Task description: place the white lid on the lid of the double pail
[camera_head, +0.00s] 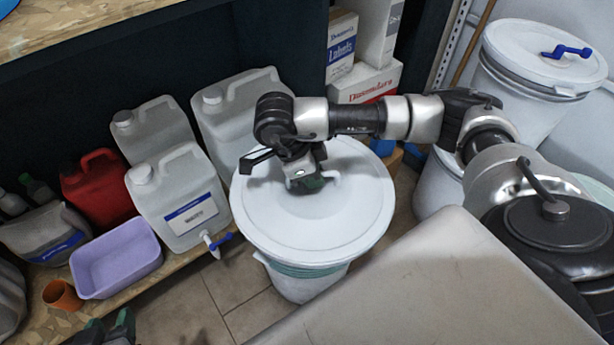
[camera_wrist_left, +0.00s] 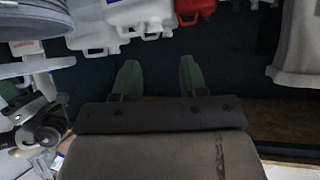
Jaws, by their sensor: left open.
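A wide white lid (camera_head: 275,225) with a pale handle lies over a white pail (camera_head: 297,283) with a teal band, at the middle; I cannot tell whether it touches the rim. My right gripper (camera_head: 303,180), on the arm from the right, is over the lid at its handle; whether it grips is hidden. A tall white pail (camera_head: 520,105) at the top right has a white lid (camera_head: 520,48) with a blue handle, and seems to be the double pail. My left gripper (camera_head: 107,331) is open and empty at the bottom left; its green fingers show in the left wrist view (camera_wrist_left: 157,80).
Several white jugs (camera_head: 176,205) and a red jug (camera_head: 97,190) stand on a low shelf at the left, beside a lilac tub (camera_head: 117,258) and a brown cup (camera_head: 62,295). Boxes (camera_head: 365,83) stand behind. Another white pail (camera_head: 437,188) stands right of the lid.

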